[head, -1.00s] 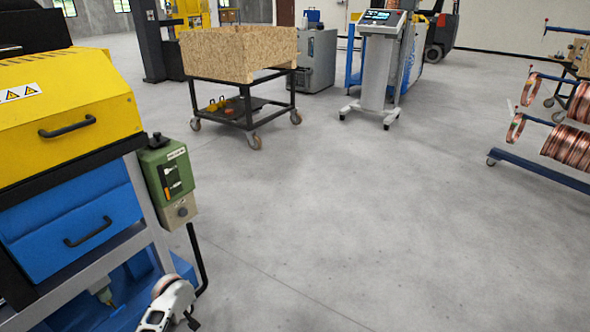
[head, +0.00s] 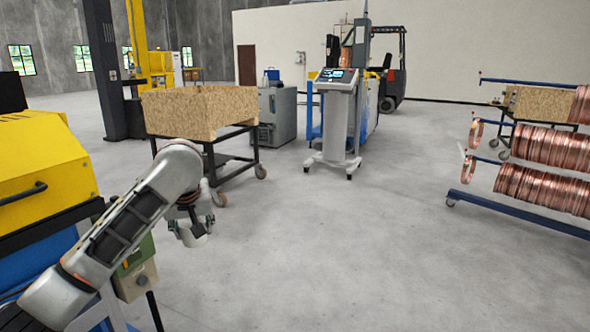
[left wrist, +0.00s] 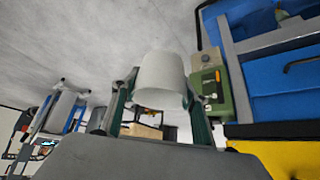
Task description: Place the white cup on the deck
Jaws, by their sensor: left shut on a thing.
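The white cup (left wrist: 161,76) is between the two fingers of my left gripper (left wrist: 160,88) in the left wrist view. The gripper is shut on it, with a finger on each side. I cannot tell which surface is the deck. My right gripper is in neither current view.
A yellow and blue machine (head: 42,172) with a green switch box (head: 133,256) stands close at left. The wooden-box cart (head: 200,112), a control console (head: 335,115) and a copper coil rack (head: 520,208) stand farther off. The middle floor is clear.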

